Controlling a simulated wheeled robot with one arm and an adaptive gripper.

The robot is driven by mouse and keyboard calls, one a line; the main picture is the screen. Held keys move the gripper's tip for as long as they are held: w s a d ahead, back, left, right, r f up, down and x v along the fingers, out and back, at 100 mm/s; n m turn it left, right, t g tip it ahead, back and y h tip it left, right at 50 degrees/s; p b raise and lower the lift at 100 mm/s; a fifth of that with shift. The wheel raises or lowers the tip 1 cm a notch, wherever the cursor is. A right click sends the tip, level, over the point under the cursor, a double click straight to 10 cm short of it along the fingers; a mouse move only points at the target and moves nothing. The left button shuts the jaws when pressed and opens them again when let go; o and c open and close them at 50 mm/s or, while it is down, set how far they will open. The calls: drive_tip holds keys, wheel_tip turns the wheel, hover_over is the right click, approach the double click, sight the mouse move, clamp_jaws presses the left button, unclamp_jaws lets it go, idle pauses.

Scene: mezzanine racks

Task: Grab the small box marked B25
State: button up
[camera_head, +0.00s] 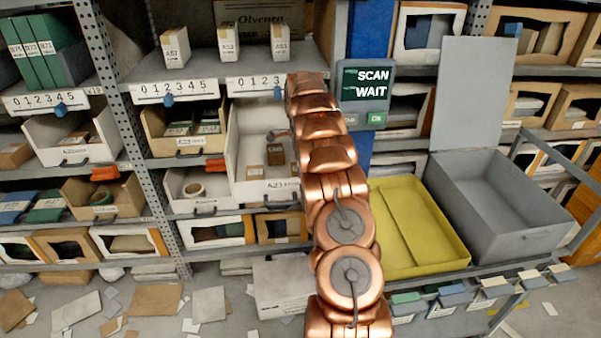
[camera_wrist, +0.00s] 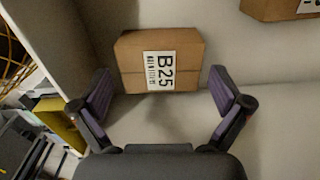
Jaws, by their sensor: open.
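The small brown box marked B25 (camera_wrist: 159,52) lies in the wrist view on a pale surface, its white label facing the camera with the lettering turned sideways. My gripper (camera_wrist: 160,76) is open, its two dark purple-padded fingers to the left and right of the box's near part. Nothing is held, and I cannot tell whether the fingers touch the box. Small brown boxes (camera_head: 276,154) show in that bin, with marks too small to read.
Another brown box (camera_wrist: 272,8) lies at the top right of the wrist view. A pale wall (camera_wrist: 45,35) rises at its left. In the head view, a yellow tray (camera_head: 415,225), an open grey box (camera_head: 500,200) and a SCAN WAIT screen (camera_head: 366,85) stand right of my arm.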

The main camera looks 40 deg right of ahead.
drive_tip(key=shift+f+p, duration=0.35)
drive_tip(key=shift+f, duration=1.15)
drive_tip(key=c, duration=0.9)
drive_tip(key=shift+r, duration=0.1)
drive_tip(key=shift+c, duration=0.2)
